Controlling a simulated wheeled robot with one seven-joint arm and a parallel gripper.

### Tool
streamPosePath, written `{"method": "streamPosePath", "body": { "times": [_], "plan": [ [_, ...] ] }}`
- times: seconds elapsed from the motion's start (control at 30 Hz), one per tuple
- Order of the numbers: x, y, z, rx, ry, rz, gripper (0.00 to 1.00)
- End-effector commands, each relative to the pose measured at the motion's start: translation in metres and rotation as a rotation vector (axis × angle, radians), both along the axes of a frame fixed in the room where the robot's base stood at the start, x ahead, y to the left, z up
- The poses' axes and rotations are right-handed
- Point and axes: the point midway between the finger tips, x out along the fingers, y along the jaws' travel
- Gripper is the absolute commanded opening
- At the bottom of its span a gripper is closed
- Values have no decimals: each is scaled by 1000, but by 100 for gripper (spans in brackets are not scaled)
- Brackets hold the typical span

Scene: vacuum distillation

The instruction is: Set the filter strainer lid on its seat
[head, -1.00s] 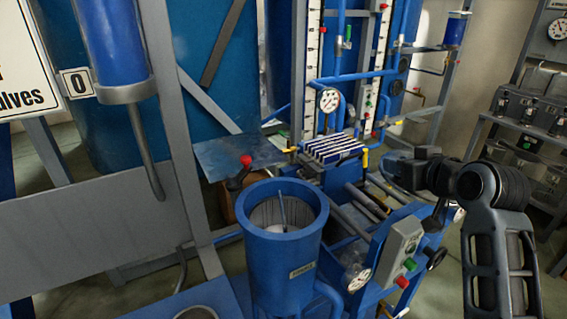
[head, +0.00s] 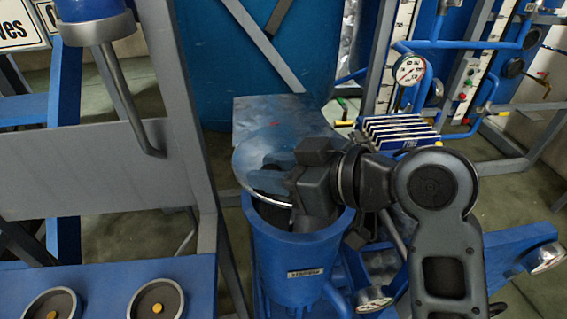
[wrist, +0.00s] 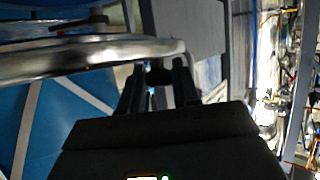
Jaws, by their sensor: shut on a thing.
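The blue strainer pot (head: 298,270) stands upright below my gripper, its round mouth partly covered from view. The filter strainer lid (head: 255,160) looks like a thin blue disc with a shiny rim. It is over the pot's mouth and seems tilted; I cannot tell whether it touches the rim. My gripper (head: 290,183) is shut on the lid, at its right side, and hides part of it. In the wrist view, the lid's bright metal edge (wrist: 80,60) crosses the upper left, and a dark piece lies between the fingers of my gripper (wrist: 158,75).
A grey post (head: 180,110) and panel (head: 90,175) stand left of the pot. A flat blue-grey plate (head: 285,115) lies behind it. A gauge (head: 409,70) and a striped block (head: 398,132) are at the back right. Two round fittings (head: 158,302) sit at the lower left.

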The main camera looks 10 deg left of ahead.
Motion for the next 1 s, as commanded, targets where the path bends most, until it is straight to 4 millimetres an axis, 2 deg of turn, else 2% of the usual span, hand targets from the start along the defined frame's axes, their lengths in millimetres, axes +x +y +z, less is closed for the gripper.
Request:
{"method": "streamPosePath", "body": {
  "times": [0.7, 1.0],
  "plan": [
    [1, -1, -59, 0, -2, -5, 0],
    [1, -1, -73, 1, -3, -5, 0]
  ]
}}
